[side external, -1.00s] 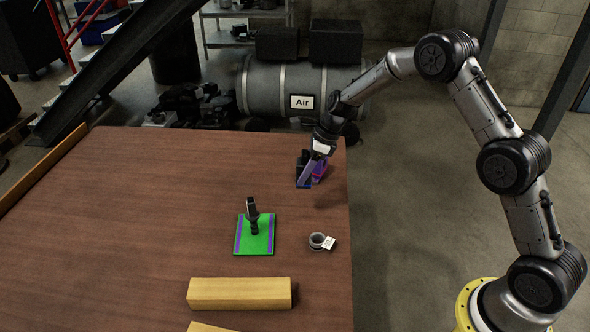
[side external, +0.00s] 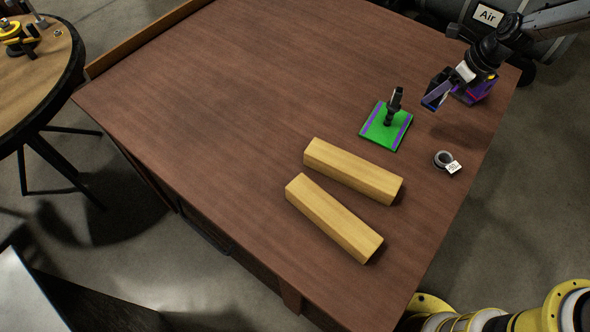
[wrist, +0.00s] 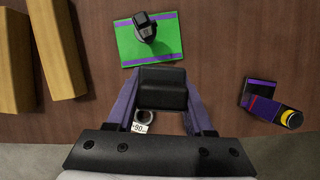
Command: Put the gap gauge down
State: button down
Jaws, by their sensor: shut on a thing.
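My gripper (side external: 436,92) is at the far right of the table. In the wrist view my gripper (wrist: 162,92) has its blue-purple fingers shut on a black block-like thing (wrist: 163,76), which I take to be the gap gauge. The gauge is held between the fingertips, above the table; its underside is hidden. In the side view it is dark and partly covered by the fingers. A green mat (side external: 373,136) with purple strips lies left of my gripper, and a black upright tool (side external: 392,106) stands on it.
A ring with a white tag (side external: 444,159) lies near the right edge. A dark holder with purple parts (side external: 476,91) is close beside my gripper; it shows right in the wrist view (wrist: 265,100). Two wooden blocks (side external: 353,171) (side external: 333,218) lie in front. The left table area is clear.

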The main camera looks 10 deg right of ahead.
jog(key=s+a+n+g, duration=0.15)
jog(key=s+a, duration=0.35)
jog(key=a, duration=0.5)
jog(key=s+a+n+y, duration=0.1)
jog(key=s+a+n, duration=0.1)
jog(key=s+a, duration=0.65)
jog(key=s+a+n, duration=0.2)
jog(key=s+a, duration=0.1)
jog(key=a, duration=1)
jog(key=w+a+f, duration=0.4)
jog(key=a, duration=0.1)
jog(key=w+a+f, duration=0.4)
jog(key=w+f, duration=0.1)
jog(key=shift+w+a, duration=0.2)
jog(key=shift+a, duration=0.15)
jog(key=shift+w+f, duration=0.1)
jog(key=shift+f, duration=1.5)
jog(key=shift+f+n, duration=0.1)
jog(key=shift+n, duration=0.15)
jog(key=shift+c, duration=1.4)
grip_release()
jog(key=shift+f, duration=0.15)
